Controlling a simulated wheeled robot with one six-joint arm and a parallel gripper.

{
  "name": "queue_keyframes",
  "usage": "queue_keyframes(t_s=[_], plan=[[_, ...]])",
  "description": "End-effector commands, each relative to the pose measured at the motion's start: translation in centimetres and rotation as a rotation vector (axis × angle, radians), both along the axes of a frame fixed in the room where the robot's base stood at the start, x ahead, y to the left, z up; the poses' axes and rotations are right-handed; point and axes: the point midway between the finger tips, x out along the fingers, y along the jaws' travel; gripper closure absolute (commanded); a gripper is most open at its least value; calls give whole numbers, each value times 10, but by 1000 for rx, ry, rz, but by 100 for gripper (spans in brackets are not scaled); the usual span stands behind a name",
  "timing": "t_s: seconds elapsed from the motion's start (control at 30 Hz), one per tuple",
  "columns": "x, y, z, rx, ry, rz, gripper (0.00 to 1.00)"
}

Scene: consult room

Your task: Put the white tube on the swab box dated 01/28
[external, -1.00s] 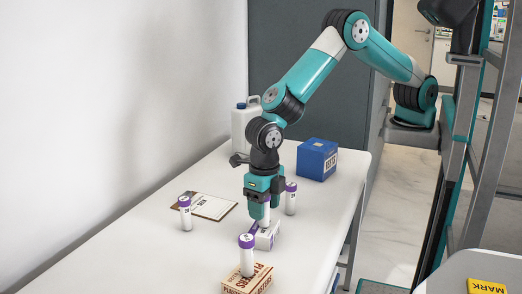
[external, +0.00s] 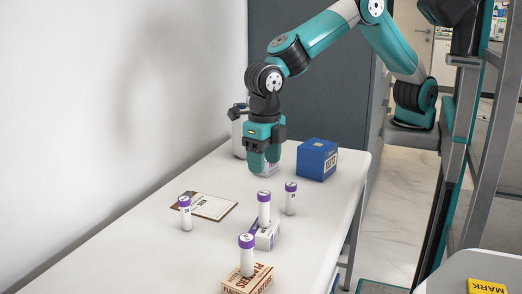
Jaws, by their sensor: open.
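A white and purple box (external: 269,238) lies on the table; any date on it is too small to read. A white tube with a purple cap (external: 264,212) stands upright on this box. My gripper (external: 264,170) is open and empty above the tube, apart from it. Similar purple-capped white tubes stand elsewhere: one on the table at left (external: 185,214), one on the table at right (external: 290,200), and one upright on a brown plasters box (external: 247,258) in front. Their label text is not legible.
A blue box (external: 317,160) stands at the table's back right. A clipboard (external: 213,206) lies left of the middle. A white jug (external: 238,138) is partly hidden behind my arm, and a pale object shows behind my gripper. The table's left front is clear.

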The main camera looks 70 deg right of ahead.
Motion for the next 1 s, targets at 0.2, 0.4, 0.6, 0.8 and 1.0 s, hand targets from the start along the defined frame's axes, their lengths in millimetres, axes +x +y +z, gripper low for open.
queue_keyframes(t_s=[0.2, 0.4, 0.6, 0.8, 1.0], plan=[[0, 0, 3, 1, 0, 0, 43], [6, -26, 22, 22, 7, -156, 43], [-1, -129, 81, 103, 73, -813, 43], [-59, -228, 114, 171, 213, -1586, 43], [-119, -271, 116, 190, 359, -2116, 43]])
